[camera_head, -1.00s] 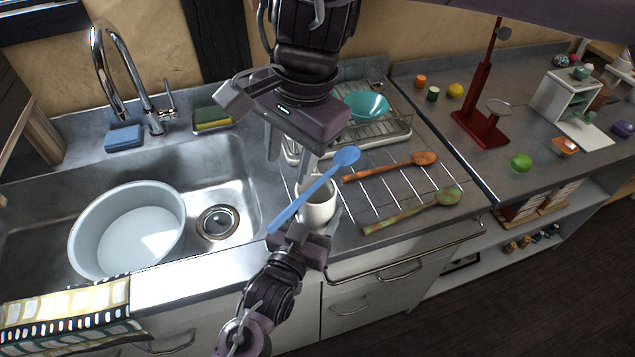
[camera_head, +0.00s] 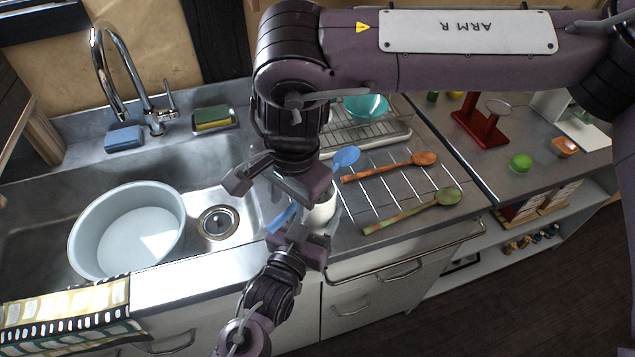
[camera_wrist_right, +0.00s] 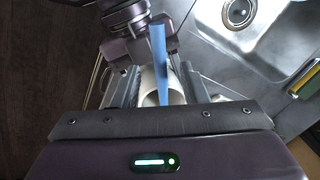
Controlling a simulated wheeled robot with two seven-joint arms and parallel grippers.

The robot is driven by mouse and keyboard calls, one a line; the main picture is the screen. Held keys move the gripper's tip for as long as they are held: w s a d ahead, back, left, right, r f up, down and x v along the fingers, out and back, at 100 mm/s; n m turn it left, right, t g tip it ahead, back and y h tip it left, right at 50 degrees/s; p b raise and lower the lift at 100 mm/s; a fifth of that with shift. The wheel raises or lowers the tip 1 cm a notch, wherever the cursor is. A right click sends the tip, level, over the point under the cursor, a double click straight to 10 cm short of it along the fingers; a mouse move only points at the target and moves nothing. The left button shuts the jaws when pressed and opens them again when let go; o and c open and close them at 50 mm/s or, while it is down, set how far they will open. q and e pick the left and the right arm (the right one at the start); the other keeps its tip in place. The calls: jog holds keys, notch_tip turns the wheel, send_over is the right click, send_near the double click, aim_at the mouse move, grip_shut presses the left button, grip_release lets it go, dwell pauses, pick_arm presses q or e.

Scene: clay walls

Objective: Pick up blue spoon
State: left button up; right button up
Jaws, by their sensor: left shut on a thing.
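The blue spoon (camera_head: 346,157) slants over the white mug (camera_head: 320,211), its bowl to the upper right and its handle to the lower left.
An orange wooden spoon (camera_head: 395,166) and a green-brown spoon (camera_head: 415,211) lie on the metal rods to the right. A teal bowl (camera_head: 367,107) sits in the dish rack behind. The sink at left holds a large pale basin (camera_head: 92,258).

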notch_tip(320, 180, down, 2)
jog(key=shift+w+a, duration=0.1)
jog(key=shift+w, duration=0.05)
grip_shut()
dwell(0.3)
